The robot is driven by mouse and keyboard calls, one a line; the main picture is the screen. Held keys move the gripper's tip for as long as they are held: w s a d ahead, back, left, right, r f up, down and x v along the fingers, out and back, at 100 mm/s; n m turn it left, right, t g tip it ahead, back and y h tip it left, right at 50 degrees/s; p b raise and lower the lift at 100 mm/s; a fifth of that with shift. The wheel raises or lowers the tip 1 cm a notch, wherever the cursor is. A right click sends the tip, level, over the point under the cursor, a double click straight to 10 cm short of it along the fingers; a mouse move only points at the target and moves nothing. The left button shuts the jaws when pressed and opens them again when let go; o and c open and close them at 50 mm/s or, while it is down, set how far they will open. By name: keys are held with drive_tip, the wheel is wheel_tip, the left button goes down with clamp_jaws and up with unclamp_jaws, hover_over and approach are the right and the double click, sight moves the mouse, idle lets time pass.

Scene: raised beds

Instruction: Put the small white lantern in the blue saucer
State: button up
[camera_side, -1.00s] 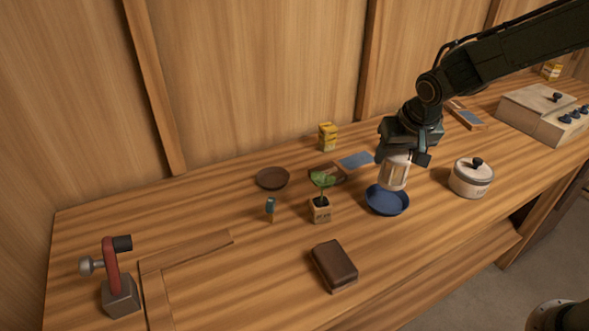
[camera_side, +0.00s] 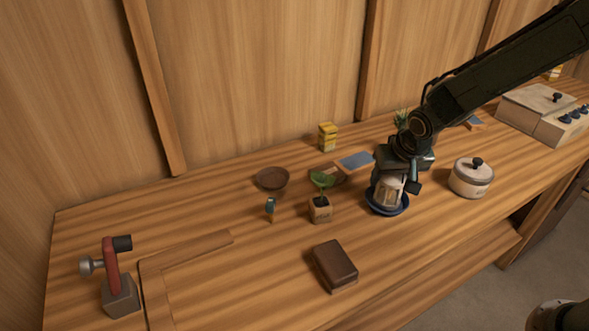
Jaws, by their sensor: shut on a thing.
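The small white lantern (camera_side: 389,192) is upright in the side view, right of centre. It is inside the rim of the blue saucer (camera_side: 376,208), low in it; I cannot tell whether its base touches the bottom. My gripper (camera_side: 393,181) points down from above and is shut on the lantern, its fingers on either side of the lantern's body. The gripper and lantern hide much of the saucer's inside and its far rim.
A white lidded pot (camera_side: 471,179) stands close to the right of the saucer. A small potted plant (camera_side: 320,209) stands to its left, with a brown bowl (camera_side: 271,180) beyond. A brown book-like block (camera_side: 335,266) lies in front. The bench in front of the saucer is clear.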

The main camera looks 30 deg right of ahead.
drive_tip(key=o, duration=1.1)
drive_tip(key=shift+f, duration=0.1)
drive_tip(key=shift+c, duration=0.2)
drive_tip(key=v, duration=1.2)
drive_tip(key=shift+r, duration=0.25)
